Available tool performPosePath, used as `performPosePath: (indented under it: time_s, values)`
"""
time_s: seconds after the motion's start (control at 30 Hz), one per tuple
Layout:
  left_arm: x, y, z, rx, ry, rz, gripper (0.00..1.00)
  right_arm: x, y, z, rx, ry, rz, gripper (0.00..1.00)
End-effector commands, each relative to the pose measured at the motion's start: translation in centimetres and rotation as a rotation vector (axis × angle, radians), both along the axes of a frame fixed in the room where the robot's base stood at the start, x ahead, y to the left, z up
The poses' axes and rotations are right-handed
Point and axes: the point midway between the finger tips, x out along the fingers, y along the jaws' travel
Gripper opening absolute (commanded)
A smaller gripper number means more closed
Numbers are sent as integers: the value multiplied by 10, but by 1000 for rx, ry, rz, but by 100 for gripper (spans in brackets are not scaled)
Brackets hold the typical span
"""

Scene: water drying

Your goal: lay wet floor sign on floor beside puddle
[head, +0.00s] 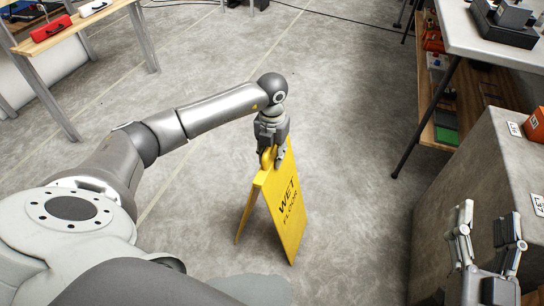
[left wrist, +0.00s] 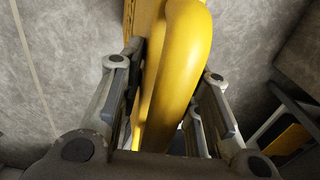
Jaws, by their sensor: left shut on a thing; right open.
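The yellow wet floor sign (head: 288,208) is spread in an A-shape and upright below my left gripper, its "WET FLOOR" face turned to the right. My left gripper (head: 271,158) is shut on the sign's top handle. In the left wrist view the rounded yellow handle (left wrist: 182,60) lies between the fingers of the left gripper (left wrist: 165,105). I cannot tell whether the sign's feet touch the floor. My right gripper (head: 490,225) is open and empty at the lower right. A smooth pale patch (head: 255,289) shows at the bottom; I cannot tell whether it is the puddle.
The grey concrete floor (head: 345,110) is clear around the sign. A workbench (head: 104,22) with a red toolbox (head: 51,29) stands at the upper left. A shelved table (head: 470,40) and a grey block-like counter (head: 480,165) line the right side. A cable crosses the floor at the top.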

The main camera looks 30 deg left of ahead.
Motion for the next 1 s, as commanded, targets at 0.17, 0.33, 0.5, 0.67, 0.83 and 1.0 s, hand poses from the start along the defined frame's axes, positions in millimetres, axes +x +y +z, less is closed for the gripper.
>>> performPosePath:
  time_s: [0.17, 0.33, 0.5, 0.67, 0.83, 1.0]
  values:
    - [1, 0, -2, -1, -2, 0, 0, -1, 0, 5, 7, -24, 1, 53]
    - [1, 0, -2, -1, -2, 0, 0, -1, 0, 5, 7, -23, 1, 53]
    - [0, 0, -5, 0, 0, 0, 38, -2, 1, 8, 11, -40, 2, 53]
    - [0, 0, -5, -1, 0, 0, 53, -1, 0, 7, 10, -38, 2, 53]
    - [0, 0, -5, -1, 0, 0, 53, -1, 0, 7, 10, -38, 1, 53]
    - [0, 0, -3, -1, 0, 0, 53, -1, 0, 7, 9, -33, 1, 53]
